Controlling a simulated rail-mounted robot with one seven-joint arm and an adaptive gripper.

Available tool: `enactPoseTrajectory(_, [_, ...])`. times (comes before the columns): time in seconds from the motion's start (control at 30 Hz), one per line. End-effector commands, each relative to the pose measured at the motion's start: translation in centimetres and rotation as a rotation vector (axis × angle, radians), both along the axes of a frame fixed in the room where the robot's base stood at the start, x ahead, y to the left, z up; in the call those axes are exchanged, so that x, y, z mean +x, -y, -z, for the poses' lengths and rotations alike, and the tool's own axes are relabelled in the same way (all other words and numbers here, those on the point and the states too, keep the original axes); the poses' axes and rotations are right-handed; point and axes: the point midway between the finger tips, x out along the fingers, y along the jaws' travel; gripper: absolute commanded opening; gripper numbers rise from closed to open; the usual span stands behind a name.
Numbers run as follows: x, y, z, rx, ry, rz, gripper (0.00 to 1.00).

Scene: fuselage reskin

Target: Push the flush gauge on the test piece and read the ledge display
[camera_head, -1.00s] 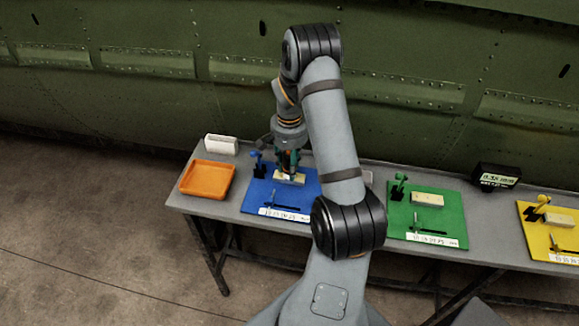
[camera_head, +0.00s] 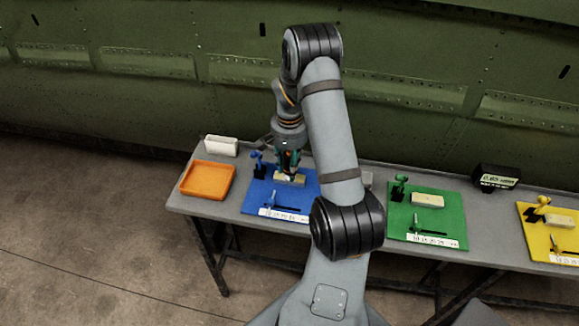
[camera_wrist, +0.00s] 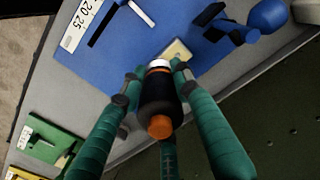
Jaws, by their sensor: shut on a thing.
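My gripper (camera_head: 289,167) is shut on the flush gauge, a black barrel (camera_wrist: 160,98) with an orange end towards the wrist camera and a white collar at the far end. The green fingers surround it. The cream test piece (camera_head: 298,180) lies on the blue mat (camera_head: 258,197), right under the gripper; in the wrist view part of it (camera_wrist: 178,48) shows just beyond the white collar. Whether the gauge tip touches it is hidden. The black ledge display (camera_head: 497,177) at the right back shows pale characters too small to read surely.
A blue stand (camera_head: 258,164) is beside the test piece. An orange tray (camera_head: 208,180) and a white box (camera_head: 221,145) are at the left. Green (camera_head: 436,238) and yellow (camera_head: 540,250) mats with similar blocks and stands lie right. The fuselage skin (camera_head: 150,95) rises behind.

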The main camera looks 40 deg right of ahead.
Motion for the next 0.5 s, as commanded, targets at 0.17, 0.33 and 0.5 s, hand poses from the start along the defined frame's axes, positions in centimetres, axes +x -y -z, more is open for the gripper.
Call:
enactPoseTrajectory(0.17, [0.1, 0.1, -1.9, -0.002, 0.004, -0.001, 0.05])
enactPoseTrajectory(0.33, [0.2, 0.1, -3.4, -0.003, 0.004, -0.001, 0.05])
enactPoseTrajectory(0.5, [0.2, 0.1, -4.9, -0.003, 0.004, -0.001, 0.05])
